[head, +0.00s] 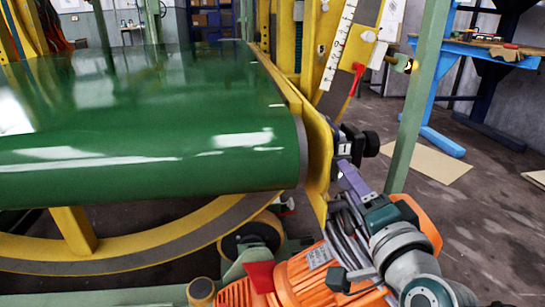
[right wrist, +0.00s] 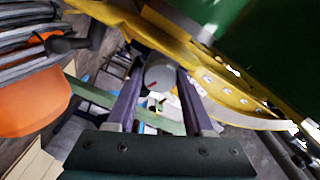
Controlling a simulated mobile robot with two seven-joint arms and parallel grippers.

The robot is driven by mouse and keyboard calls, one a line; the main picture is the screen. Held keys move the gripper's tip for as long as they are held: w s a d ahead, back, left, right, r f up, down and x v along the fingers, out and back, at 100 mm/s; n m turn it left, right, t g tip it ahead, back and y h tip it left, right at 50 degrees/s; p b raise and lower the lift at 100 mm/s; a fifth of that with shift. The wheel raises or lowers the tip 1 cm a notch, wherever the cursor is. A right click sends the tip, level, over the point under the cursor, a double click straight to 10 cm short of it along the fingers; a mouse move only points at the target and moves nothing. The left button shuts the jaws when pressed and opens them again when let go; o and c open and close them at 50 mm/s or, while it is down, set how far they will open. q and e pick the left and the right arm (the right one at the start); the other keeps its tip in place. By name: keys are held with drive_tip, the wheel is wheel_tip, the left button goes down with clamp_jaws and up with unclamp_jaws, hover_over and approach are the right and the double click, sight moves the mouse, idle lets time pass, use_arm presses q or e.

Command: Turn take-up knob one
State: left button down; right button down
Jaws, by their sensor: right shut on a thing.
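My right gripper (head: 347,172) shows its purple fingers at the near right corner of the green belt's yellow frame. In the right wrist view the two purple fingers (right wrist: 158,82) stand on either side of a pale grey round knob (right wrist: 160,72) with a small red mark, and they are shut on it. The knob is beside the yellow frame (right wrist: 215,82). In the head view the held knob is mostly hidden by the fingers. A black knob-like part (head: 371,144) sticks out just above them; I cannot tell whether it belongs to the held knob. My left gripper is not in view.
The wide green belt (head: 150,120) fills the left. An orange ribbed motor (head: 315,278) lies low, close beneath my right arm. A green post (head: 418,100) stands right behind the gripper. A blue workbench (head: 480,50) and open floor are at the right.

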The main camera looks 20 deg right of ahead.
drive_tip(key=shift+r+n, duration=0.1)
drive_tip(key=shift+n, duration=0.4)
drive_tip(key=shift+c, duration=1.4)
unclamp_jaws()
drive_tip(key=p+v, duration=0.2)
drive_tip(key=v, duration=0.8)
drive_tip(key=shift+p, duration=0.35)
